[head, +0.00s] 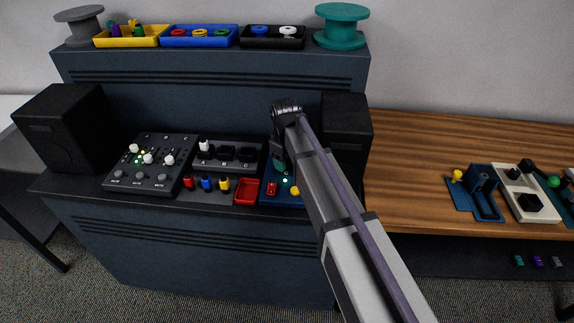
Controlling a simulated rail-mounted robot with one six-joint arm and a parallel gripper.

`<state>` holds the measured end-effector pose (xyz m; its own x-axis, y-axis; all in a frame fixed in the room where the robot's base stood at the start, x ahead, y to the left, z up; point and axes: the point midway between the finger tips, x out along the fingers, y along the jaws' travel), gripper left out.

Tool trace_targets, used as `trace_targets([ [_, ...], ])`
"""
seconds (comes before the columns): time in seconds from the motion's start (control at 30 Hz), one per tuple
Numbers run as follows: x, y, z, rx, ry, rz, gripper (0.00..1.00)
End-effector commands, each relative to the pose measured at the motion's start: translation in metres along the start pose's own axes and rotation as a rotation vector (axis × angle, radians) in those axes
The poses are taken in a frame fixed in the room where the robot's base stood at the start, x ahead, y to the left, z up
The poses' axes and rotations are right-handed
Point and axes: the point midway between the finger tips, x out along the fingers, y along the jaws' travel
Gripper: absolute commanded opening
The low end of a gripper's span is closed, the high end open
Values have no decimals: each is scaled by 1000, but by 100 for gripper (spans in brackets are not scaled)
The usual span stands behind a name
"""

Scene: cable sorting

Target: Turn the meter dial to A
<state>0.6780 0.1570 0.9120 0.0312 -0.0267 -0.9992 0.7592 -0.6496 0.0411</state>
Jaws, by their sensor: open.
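A blue panel (284,200) sits on the dark workbench, right of the middle, partly hidden behind my arm. A red part, a small lit spot and a yellow knob (295,191) show on it. I cannot tell for certain which part is the meter dial, and no pointer or A mark can be read on this panel. My gripper (279,165) is open and points down over the back of the blue panel, next to a teal part. Its fingertips are small and dark, and I cannot tell whether they touch anything.
A mixer with white knobs (152,178) and a black slotted block marked A, B, C (228,165) stand to the left, with a red tray (247,192) in front. Black speakers (65,130) flank the bench. Bins and spools line the upper shelf.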

Motion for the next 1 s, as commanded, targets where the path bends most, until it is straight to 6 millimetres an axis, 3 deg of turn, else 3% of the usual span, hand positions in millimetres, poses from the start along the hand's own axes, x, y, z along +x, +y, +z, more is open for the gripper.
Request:
trace_targets([
  [0.1, -2, 0, 0, 0, 0, 0, 60],
  [0.6, -1, 0, 0, 0, 0, 0, 13],
  [1.0, -1, 0, 0, 68, -3, 0, 13],
])
